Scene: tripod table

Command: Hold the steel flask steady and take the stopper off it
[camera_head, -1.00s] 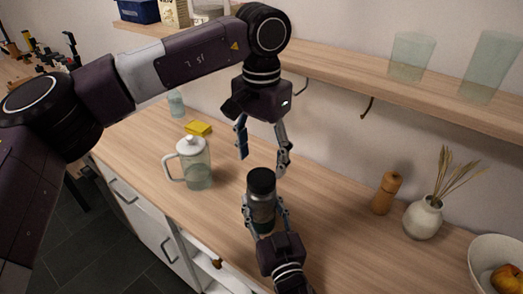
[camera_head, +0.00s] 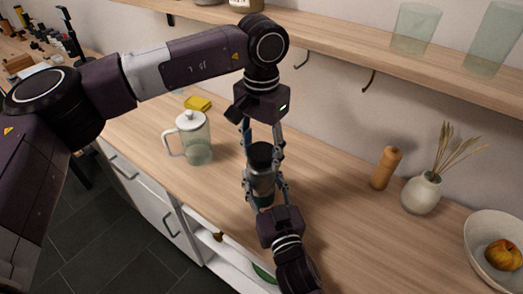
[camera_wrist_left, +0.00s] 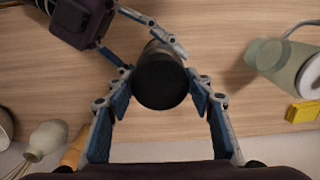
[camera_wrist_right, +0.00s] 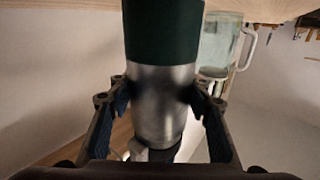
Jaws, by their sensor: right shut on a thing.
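The steel flask (camera_head: 263,184) stands upright on the wooden counter, with a steel middle and a dark green base. Its black stopper (camera_head: 260,152) is on its top. My right gripper (camera_head: 266,183) is shut on the flask's body; the right wrist view shows its fingers on both sides of the steel part (camera_wrist_right: 158,105). My left gripper (camera_head: 262,160) points down over the flask. In the left wrist view its open fingers are on either side of the stopper (camera_wrist_left: 160,82), very close to it; whether they touch it is hard to tell.
A glass jug (camera_head: 197,145) with a white lid and a yellow sponge (camera_head: 198,103) are left of the flask. A wooden mill (camera_head: 386,168), a white vase (camera_head: 422,193) and a fruit bowl (camera_head: 486,262) are to the right. A shelf (camera_head: 340,58) runs along the wall behind.

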